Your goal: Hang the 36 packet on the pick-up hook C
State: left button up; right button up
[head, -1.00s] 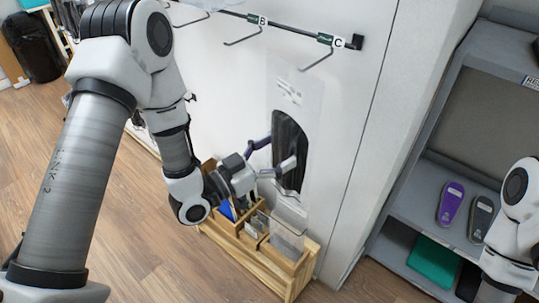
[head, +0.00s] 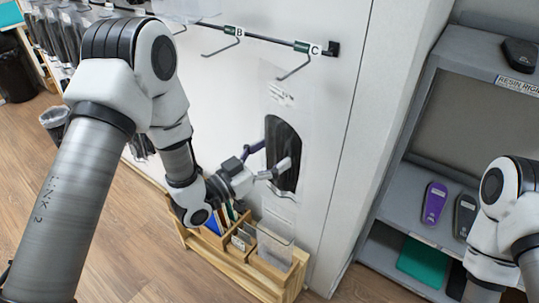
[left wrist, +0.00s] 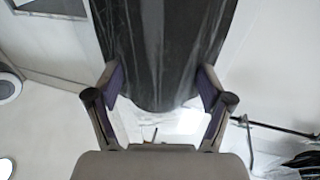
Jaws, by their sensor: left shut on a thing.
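The packet (head: 285,130) is a clear bag with a black insole in it and small unreadable print near its top. It hangs roughly upright in front of the white wall. My left gripper (head: 272,160) is shut on its lower part; the left wrist view shows the fingers (left wrist: 160,88) on both sides of the dark insole (left wrist: 162,45). Hook C (head: 296,69) is a thin wire hook on the dark rail, above the insole. The bag's clear top is close to the hook's tip; I cannot tell if they touch. My right gripper is out of view.
Hook B (head: 220,48) is empty, left of hook C. A wooden organiser (head: 225,262) with cards and a clear holder stands below the packet. A grey shelf unit (head: 395,215) with purple and dark insoles stands at the right.

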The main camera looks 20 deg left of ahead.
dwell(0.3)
pick_arm(q)
jog(key=o, duration=1.1)
